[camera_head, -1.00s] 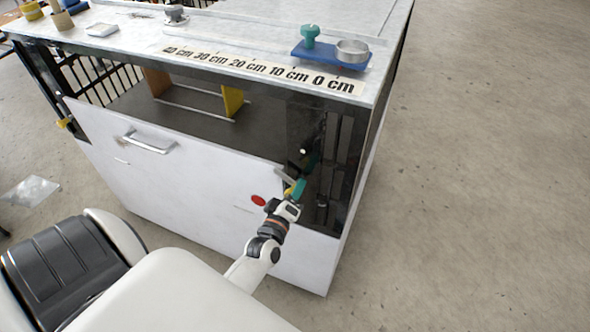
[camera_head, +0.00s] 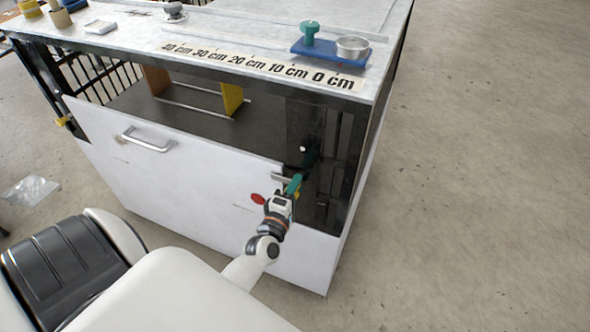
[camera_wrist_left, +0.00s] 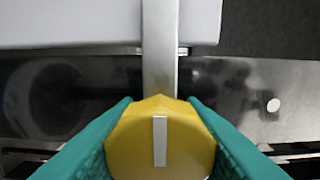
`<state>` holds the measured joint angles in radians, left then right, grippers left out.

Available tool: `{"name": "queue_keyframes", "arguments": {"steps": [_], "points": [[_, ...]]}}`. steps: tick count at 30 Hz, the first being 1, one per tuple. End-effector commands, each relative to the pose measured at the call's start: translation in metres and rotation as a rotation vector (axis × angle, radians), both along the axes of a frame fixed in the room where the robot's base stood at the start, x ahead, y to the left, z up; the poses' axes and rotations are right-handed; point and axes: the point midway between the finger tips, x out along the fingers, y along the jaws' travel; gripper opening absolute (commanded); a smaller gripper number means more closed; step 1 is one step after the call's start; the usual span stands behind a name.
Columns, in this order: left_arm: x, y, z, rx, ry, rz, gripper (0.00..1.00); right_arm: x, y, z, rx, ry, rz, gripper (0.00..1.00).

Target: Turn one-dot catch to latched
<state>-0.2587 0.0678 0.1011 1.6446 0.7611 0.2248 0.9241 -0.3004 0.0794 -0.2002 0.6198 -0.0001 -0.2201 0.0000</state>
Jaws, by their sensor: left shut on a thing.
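The one-dot catch has a yellow knob (camera_wrist_left: 160,140) with a pale stripe, and a grey metal bar (camera_wrist_left: 161,45) extends from it. One white dot (camera_wrist_left: 273,105) marks the dark plate beside it; the dot also shows in the head view (camera_head: 302,149). In the wrist view the bar points straight up and overlaps the edge of the white panel (camera_wrist_left: 70,22). My left gripper (camera_head: 294,187) is shut on the yellow knob, with a teal finger on each side (camera_wrist_left: 160,130). The fingers partly hide the knob in the head view. My right gripper is not in view.
The white front panel (camera_head: 190,190) has a metal handle (camera_head: 148,141) and a red disc (camera_head: 258,199) near my gripper. Another yellow catch (camera_head: 64,122) is at the panel's left end. The bench top above holds a blue tray (camera_head: 330,54). Floor at right is clear.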

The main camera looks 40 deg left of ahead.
Motion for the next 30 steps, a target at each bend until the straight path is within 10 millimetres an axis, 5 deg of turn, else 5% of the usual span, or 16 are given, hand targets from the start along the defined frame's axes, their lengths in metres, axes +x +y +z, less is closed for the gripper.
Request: {"name": "queue_keyframes", "arguments": {"steps": [11, 12, 15, 25, 30], "points": [[0.0, 0.0, -0.001, -0.01, 0.0, 0.001, 0.0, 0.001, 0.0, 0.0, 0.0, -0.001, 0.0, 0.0], [0.0, 0.0, -0.001, -0.01, 0.0, 0.001, 0.4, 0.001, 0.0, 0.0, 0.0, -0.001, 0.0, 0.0], [0.0, 0.0, -0.001, -0.009, 0.0, 0.0, 0.57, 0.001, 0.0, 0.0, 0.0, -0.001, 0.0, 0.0], [-0.003, -0.001, -0.001, -0.006, 0.0, 0.0, 0.57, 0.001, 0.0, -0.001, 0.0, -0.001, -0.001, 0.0], [-0.024, -0.006, -0.003, -0.008, 0.001, 0.0, 0.57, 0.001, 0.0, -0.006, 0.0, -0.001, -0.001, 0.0]]}}
